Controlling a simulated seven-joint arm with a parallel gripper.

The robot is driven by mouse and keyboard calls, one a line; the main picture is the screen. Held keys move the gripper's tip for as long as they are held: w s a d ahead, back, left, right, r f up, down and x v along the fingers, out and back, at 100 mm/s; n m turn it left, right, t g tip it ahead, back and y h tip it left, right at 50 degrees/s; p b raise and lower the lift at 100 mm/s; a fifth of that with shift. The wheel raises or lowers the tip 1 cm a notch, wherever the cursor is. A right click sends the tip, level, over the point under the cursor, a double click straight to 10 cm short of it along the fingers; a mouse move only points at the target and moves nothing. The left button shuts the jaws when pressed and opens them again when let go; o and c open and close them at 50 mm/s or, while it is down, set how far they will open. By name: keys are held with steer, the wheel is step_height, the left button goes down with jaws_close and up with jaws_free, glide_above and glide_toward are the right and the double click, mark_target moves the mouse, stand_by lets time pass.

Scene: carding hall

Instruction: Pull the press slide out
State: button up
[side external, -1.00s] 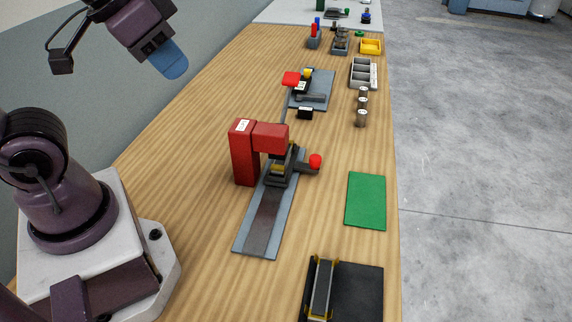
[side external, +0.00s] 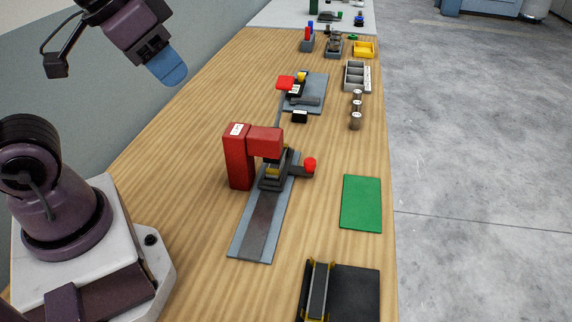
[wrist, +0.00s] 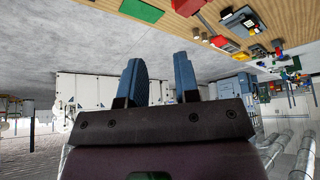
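The red press (side external: 238,160) stands upright on the wooden bench in the side view. Its dark slide (side external: 274,181) sits partly under the red overhanging head, on a grey base plate with a long dark track (side external: 260,222) running toward the camera. A handle with a red knob (side external: 310,164) sticks out to the right of the slide. My gripper (side external: 173,76), with blue fingers, hangs in the air to the upper left of the press, well apart from it. In the wrist view my gripper (wrist: 160,78) has its two blue fingers apart with nothing between them.
A green pad (side external: 361,203) lies right of the press. A black tray-like fixture (side external: 358,295) is at the front. Behind the press are a red-handled fixture (side external: 286,83), several small cylinders (side external: 356,108), a grey divided tray (side external: 357,77) and a yellow bin (side external: 364,49). Bare bench surrounds the track.

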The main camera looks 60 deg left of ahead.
steer(key=o, duration=0.4)
steer(key=shift+n+g, duration=0.9)
steer(key=w, duration=0.9)
steer(key=shift+w+a, duration=0.25)
steer(key=shift+a, duration=0.1)
steer(key=n+g, duration=0.4)
glide_above(310, 160)
step_height(310, 160, down, 20)
step_height(310, 160, down, 13)
steer(key=shift+r, duration=0.1)
